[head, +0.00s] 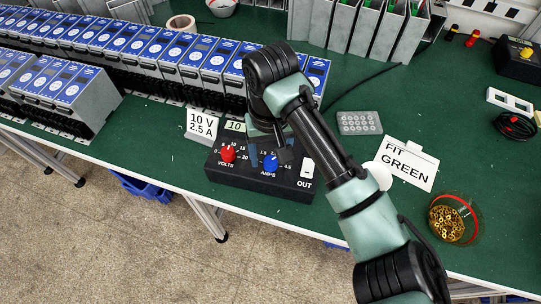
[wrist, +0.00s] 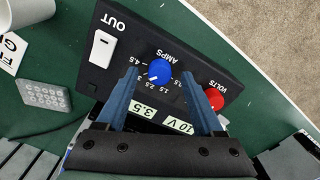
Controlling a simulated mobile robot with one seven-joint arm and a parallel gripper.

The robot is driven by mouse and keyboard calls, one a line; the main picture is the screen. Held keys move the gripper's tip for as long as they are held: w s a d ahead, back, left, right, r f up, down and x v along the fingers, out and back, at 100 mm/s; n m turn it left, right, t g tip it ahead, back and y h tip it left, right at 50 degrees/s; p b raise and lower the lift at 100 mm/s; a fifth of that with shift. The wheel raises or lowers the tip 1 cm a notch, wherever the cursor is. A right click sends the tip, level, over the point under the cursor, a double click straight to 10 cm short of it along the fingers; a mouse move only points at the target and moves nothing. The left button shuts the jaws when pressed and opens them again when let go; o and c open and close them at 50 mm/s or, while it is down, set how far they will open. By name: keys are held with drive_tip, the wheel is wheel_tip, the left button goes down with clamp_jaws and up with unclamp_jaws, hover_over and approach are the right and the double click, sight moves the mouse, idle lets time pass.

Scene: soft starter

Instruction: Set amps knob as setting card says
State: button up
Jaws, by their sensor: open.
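The black supply box (head: 240,180) has a red VOLTS knob (head: 228,154), a blue AMPS knob (head: 270,163) and a white OUT switch (head: 307,168). The setting card (head: 202,124) behind it reads 10 V, 2.5 A. In the wrist view the AMPS knob (wrist: 159,70) has a printed scale around it; its pointer is too small to read surely. My gripper (wrist: 159,74) is open, its blue fingertips on either side of the AMPS knob with gaps showing. I cannot tell its height over the knob. Small readouts (wrist: 142,110) seem to show 3.5 and 10 V.
The red VOLTS knob (wrist: 214,98) is close beside one finger. A FIT GREEN card (head: 405,163), a grey keypad-like block (head: 359,123) and a bowl of brass parts (head: 449,221) are to the right. Rows of blue-faced units (head: 175,45) stand behind left.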

drive_tip(key=shift+f, duration=0.7)
clamp_jaws()
